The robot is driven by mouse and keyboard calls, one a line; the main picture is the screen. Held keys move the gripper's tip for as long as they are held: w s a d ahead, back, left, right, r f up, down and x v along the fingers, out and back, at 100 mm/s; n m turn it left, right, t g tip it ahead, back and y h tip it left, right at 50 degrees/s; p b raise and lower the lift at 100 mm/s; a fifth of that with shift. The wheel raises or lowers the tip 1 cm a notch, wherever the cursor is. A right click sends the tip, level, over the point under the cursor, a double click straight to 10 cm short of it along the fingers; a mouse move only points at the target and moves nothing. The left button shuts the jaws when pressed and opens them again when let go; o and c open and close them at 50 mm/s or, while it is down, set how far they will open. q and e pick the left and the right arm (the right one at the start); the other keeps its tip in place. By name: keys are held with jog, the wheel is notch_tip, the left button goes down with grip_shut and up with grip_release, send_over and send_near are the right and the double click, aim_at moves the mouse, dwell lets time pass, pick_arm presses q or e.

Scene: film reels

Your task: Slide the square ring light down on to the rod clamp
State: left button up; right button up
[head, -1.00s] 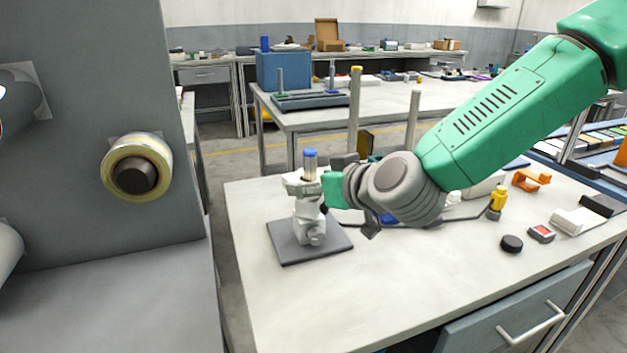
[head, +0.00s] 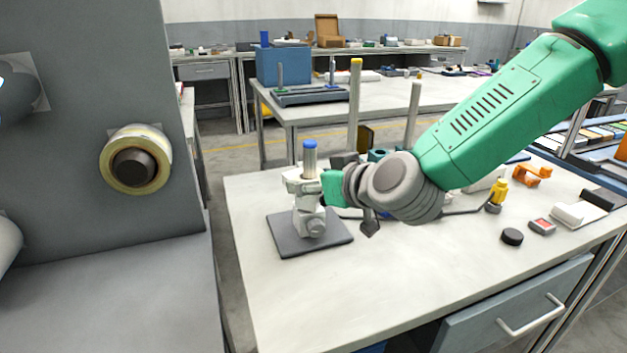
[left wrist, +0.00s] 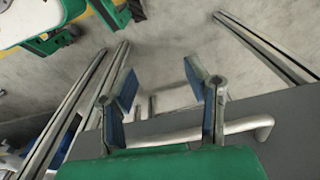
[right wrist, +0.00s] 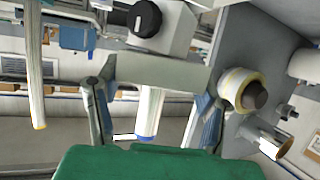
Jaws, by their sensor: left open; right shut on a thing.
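The square ring light (head: 301,184) is a pale flat plate around the blue-topped post (head: 309,160). It also shows in the right wrist view (right wrist: 160,72), spanning between the fingers. My right gripper (right wrist: 152,108) is shut on it; in the head view my wrist hides most of the fingers. The rod clamp (head: 309,221) is a pale block with a knob, below the ring light; it shows with a black knob in the right wrist view (right wrist: 165,32). Whether ring light and clamp touch, I cannot tell. My left gripper (left wrist: 162,95) is open and empty, outside the head view.
The stand's dark base (head: 285,238) sits on the pale table (head: 300,300). Two upright rods, one yellow-tipped (head: 354,105), stand behind my right wrist. A black puck (head: 512,236) and orange bracket (head: 532,176) lie to the right. The table's front is clear.

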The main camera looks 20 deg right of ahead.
jog(key=o, duration=1.4)
jog(key=shift+f, duration=0.3)
jog(key=shift+s+d+r, duration=0.15)
jog(key=shift+s+r, duration=0.05)
jog(key=shift+s, duration=0.1)
jog(key=v, duration=0.6)
jog(key=shift+s+d, duration=0.15)
jog(key=shift+s, duration=0.2)
